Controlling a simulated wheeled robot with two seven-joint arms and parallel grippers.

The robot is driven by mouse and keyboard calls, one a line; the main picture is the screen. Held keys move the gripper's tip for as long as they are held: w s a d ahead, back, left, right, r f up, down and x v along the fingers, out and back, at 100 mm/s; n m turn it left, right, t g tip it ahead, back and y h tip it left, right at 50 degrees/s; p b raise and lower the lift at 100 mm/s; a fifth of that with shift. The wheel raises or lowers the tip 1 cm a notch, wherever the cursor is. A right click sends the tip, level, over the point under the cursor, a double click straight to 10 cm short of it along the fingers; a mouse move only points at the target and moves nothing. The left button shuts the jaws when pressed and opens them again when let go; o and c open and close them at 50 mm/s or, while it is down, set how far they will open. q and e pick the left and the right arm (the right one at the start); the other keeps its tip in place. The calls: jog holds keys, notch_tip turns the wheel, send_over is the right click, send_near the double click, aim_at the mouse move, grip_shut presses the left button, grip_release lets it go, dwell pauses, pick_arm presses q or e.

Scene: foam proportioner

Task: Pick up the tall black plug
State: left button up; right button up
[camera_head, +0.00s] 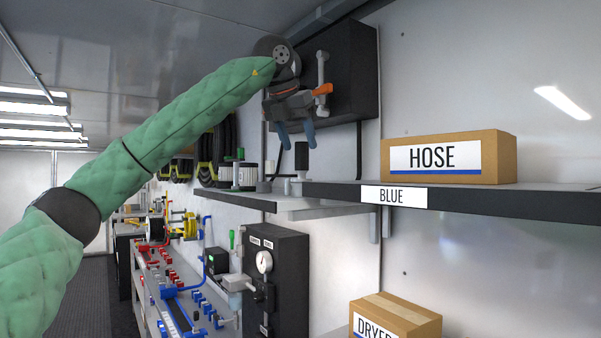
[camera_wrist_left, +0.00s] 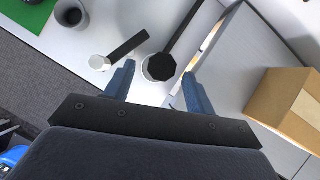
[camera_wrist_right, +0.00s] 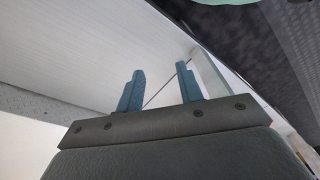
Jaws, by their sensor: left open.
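The tall black plug (camera_head: 301,156) stands upright on the grey shelf (camera_head: 300,206), on a light base. My left gripper (camera_head: 297,133) is above it in the head view, fingers pointing down, open. In the left wrist view the dark, faceted top of the plug (camera_wrist_left: 161,67) shows between and just beyond the open fingertips (camera_wrist_left: 160,87). The fingers do not grip it. My right gripper (camera_wrist_right: 159,80) shows only in its own wrist view, open with nothing between its fingers.
A HOSE box (camera_head: 447,158) sits on the higher dark shelf (camera_head: 450,198) to the right. A black wall box (camera_head: 350,75) is behind my left gripper.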

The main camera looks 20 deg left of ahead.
aim_at(304, 155)
pick_arm(q)
jog(key=p+x, duration=0.1)
jog(key=x, duration=0.2)
jog(key=shift+w+d+f+p, duration=0.1)
jog(key=shift+w+f+p, duration=0.05)
jog(key=shift+w+p, duration=0.3)
jog(key=shift+f, duration=0.35)
jog(key=shift+w+d+f, duration=0.15)
jog(key=shift+w+f, duration=0.05)
jog(key=shift+w, duration=0.15)
jog(key=shift+s, duration=0.2)
jog(key=c, duration=1.1)
pick_arm(e)
jog(key=f, duration=0.1)
jog(key=d+f, duration=0.1)
jog(key=f, duration=0.1)
jog(key=s+f, duration=0.1)
jog(key=f, duration=0.1)
jog(key=shift+d+f, duration=0.25)
jog(key=shift+d, duration=0.1)
pick_arm(q)
jog(key=shift+r, duration=0.1)
